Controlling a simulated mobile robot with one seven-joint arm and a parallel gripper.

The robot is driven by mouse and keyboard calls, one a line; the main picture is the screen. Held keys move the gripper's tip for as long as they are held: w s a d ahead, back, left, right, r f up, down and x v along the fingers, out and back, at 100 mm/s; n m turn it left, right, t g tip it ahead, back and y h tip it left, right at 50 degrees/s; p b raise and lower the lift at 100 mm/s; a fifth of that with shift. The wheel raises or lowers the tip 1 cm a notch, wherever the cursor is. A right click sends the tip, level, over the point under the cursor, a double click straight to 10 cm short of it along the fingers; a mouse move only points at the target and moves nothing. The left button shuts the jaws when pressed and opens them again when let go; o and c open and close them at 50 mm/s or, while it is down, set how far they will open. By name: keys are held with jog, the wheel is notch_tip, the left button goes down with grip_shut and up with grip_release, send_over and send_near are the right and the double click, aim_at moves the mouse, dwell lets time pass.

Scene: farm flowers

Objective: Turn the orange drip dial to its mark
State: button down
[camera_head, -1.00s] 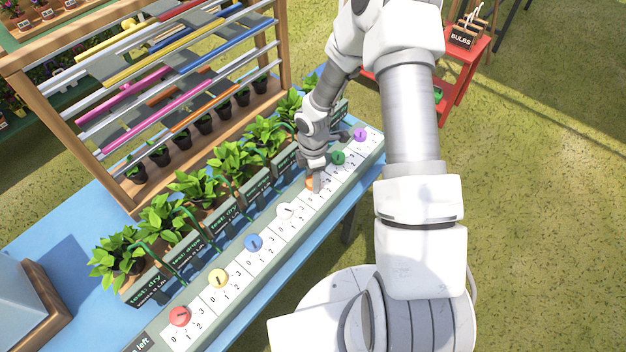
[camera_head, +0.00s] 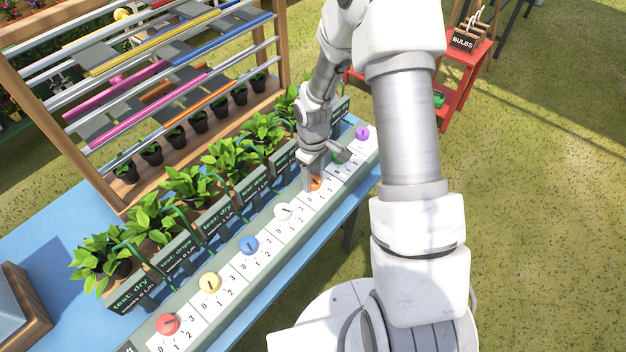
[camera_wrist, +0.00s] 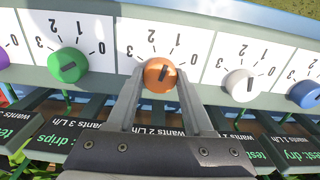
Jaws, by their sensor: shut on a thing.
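The orange drip dial (camera_wrist: 160,75) sits on a white scale plate numbered 0 to 3. In the wrist view my gripper (camera_wrist: 160,82) has one finger on each side of the dial and is shut on it. The dial's dark pointer line leans a little right of straight up in this view, roughly toward the 1; the exact reading is hard to tell. The sign below this dial reads "wants 2 L/h" (camera_wrist: 158,130). In the head view my gripper (camera_head: 311,183) partly covers the orange dial (camera_head: 317,184).
In the wrist view a green dial (camera_wrist: 68,65) is on the left, and a white dial (camera_wrist: 242,87) and a blue dial (camera_wrist: 304,94) are on the right. Potted plants (camera_head: 190,185) line the back of the dial strip. A wooden rack (camera_head: 284,50) stands behind.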

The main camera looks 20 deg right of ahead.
aim_at(313, 180)
jog(key=m+b, duration=0.2)
jog(key=m, duration=0.2)
jog(key=shift+m, duration=0.3)
jog(key=m+b, duration=0.1)
jog(key=m, duration=0.3)
jog(key=shift+m, duration=0.3)
jog(key=shift+c, duration=1.4)
grip_release()
jog(key=shift+r, duration=0.1)
notch_tip(313, 180, up, 17)
jog(key=p, duration=0.1)
jog(key=shift+r, duration=0.15)
